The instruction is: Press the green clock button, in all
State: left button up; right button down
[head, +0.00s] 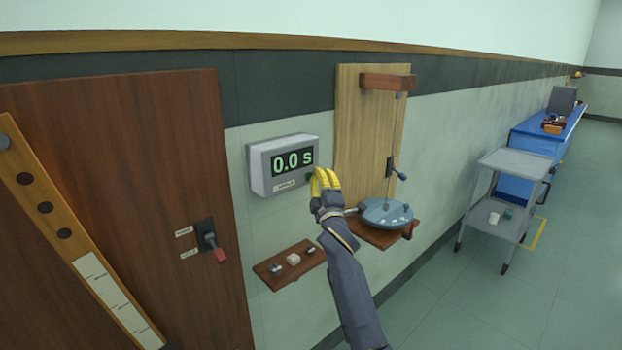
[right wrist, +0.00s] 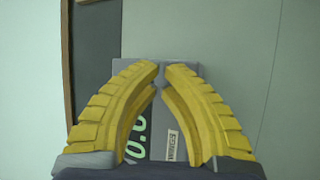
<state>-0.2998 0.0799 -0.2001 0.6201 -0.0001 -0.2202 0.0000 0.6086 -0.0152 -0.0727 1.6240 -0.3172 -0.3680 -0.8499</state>
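The grey clock (head: 258,172) hangs on the wall and its display reads 0.0 s in green. A small dark green spot, which looks like the button (head: 309,177), shows at the lower right of its face, partly hidden by my gripper. My right gripper (head: 318,172) is right beside that corner, its yellow fingers toward the clock; I cannot tell whether they touch. In the right wrist view the fingertips (right wrist: 161,68) come together with nothing held. The clock (right wrist: 180,70) shows behind and between them, with part of its green digits and a label. My left gripper is out of view.
A wooden board (head: 350,110) with a hanging cord stands right of the clock, above a blue-grey disc (head: 386,213) on a shelf. A small shelf (head: 272,282) with several small pieces is below. A brown panel (head: 150,150) with a red-handled lever (head: 214,242) is left.

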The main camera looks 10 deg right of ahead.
jog(key=shift+s+d, duration=0.3)
jog(key=shift+s, duration=0.45)
jog(key=shift+d, duration=0.1)
jog(key=shift+s+d, duration=0.4)
jog(key=shift+s, duration=0.35)
jog(key=shift+s+d, duration=0.35)
jog(key=shift+s, duration=0.35)
jog(key=shift+s+d, duration=0.4)
jog(key=shift+s, duration=0.35)
